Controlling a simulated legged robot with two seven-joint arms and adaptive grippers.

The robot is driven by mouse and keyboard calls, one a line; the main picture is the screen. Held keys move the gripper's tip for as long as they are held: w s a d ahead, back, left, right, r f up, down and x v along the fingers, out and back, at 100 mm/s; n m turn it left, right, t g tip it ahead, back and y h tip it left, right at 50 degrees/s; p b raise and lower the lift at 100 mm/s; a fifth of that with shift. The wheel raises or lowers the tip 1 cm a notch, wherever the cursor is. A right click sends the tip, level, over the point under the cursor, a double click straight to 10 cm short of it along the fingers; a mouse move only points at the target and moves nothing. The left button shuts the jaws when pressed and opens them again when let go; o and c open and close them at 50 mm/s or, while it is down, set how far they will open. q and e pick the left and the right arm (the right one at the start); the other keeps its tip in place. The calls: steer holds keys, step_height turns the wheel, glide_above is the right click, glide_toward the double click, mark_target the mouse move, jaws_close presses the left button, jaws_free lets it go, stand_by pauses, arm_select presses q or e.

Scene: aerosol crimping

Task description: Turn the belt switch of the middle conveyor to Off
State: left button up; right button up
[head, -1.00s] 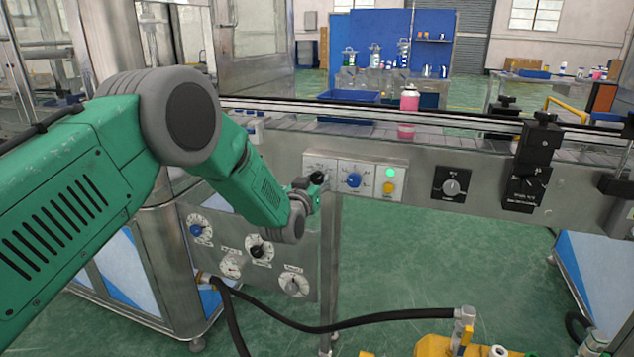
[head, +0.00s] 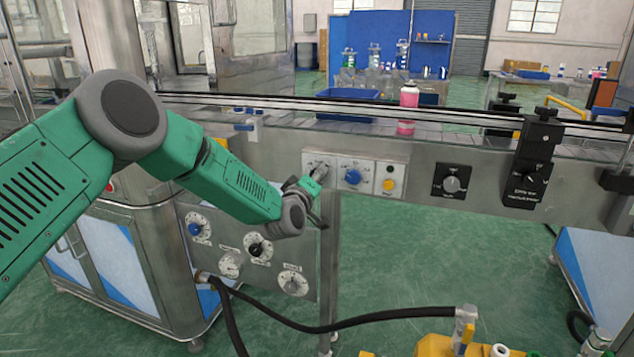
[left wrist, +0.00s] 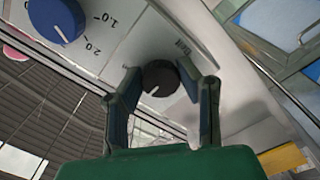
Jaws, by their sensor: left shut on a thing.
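The middle conveyor's control box (head: 371,160) is a light panel on the conveyor's side. Its left switch is a black round knob (left wrist: 160,78) with a white pointer line, seen close in the left wrist view. My left gripper (head: 318,172) is at this knob in the head view. In the left wrist view the fingers of my left gripper (left wrist: 164,88) are closed on either side of the knob and hold it. The gripper mostly hides the knob in the head view. The indicator lamp (head: 390,169) on the box is unlit. My right gripper is not in view.
A blue dial (head: 353,177) and a yellow button (head: 388,185) sit right of the switch. Below hangs a panel with several dials (head: 255,247). A black speed dial (head: 452,183) is farther right. A pink bottle (head: 408,97) stands on the conveyor.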

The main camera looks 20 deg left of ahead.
arm_select(q)
steer(key=n+b, duration=0.1)
steer(key=n, duration=0.2)
steer(key=n+b, duration=0.2)
steer(key=n, duration=0.1)
steer(key=n+b, duration=0.2)
steer(key=n, duration=0.1)
steer(key=shift+s+f, duration=0.1)
steer(key=shift+f, duration=0.25)
steer(key=shift+n, duration=0.4)
steer(key=o, duration=1.1)
steer(key=shift+o, duration=0.2)
steer(key=shift+a+r, duration=0.15)
steer(key=shift+r, duration=0.1)
steer(key=s, duration=1.2)
steer(key=shift+a+f, duration=0.15)
steer(key=shift+a, duration=0.1)
